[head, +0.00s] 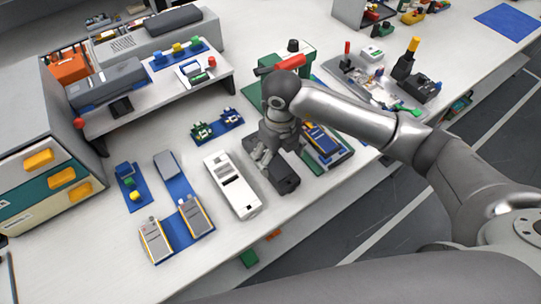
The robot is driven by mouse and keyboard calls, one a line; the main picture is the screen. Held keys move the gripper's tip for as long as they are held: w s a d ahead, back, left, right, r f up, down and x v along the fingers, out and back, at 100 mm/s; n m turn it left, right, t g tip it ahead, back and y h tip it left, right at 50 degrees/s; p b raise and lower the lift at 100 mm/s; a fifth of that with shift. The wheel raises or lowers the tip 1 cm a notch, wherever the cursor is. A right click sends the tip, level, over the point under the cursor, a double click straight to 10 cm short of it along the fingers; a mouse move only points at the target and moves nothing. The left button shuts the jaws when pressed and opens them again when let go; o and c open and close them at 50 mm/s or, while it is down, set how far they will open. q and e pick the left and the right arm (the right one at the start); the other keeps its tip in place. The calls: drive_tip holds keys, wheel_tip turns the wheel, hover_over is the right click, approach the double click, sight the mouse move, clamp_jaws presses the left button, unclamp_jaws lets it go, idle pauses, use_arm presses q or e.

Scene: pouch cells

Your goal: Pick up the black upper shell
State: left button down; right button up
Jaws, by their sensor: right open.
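The black upper shell (287,184) lies on the white table just right of a white shell-like case (238,196). Its far part is hidden under my right gripper (265,156). The right gripper points down over the far end of the black shell, with its fingers open. I cannot tell whether the fingers touch the shell. My left gripper is not in view.
A blue tray (325,141) with parts stands close right of the gripper, and a green fixture (255,91) stands behind. Blue mats with grey parts (194,214) lie to the left. The table's front edge is near the shell.

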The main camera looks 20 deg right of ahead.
sight(279, 168)
drive_tip(key=shift+s+f, duration=0.1)
drive_tip(key=shift+f, duration=1.1)
drive_tip(key=f, duration=0.1)
drive_tip(key=f+p, duration=0.1)
drive_tip(key=f, duration=0.1)
drive_tip(key=f+p, duration=0.1)
drive_tip(key=shift+w+d+f, duration=0.15)
drive_tip(key=shift+w+f, duration=0.1)
drive_tip(key=shift+f, duration=0.15)
drive_tip(key=c, duration=0.4)
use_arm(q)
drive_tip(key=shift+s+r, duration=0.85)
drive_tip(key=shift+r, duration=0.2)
use_arm(e)
drive_tip(key=c, duration=0.7)
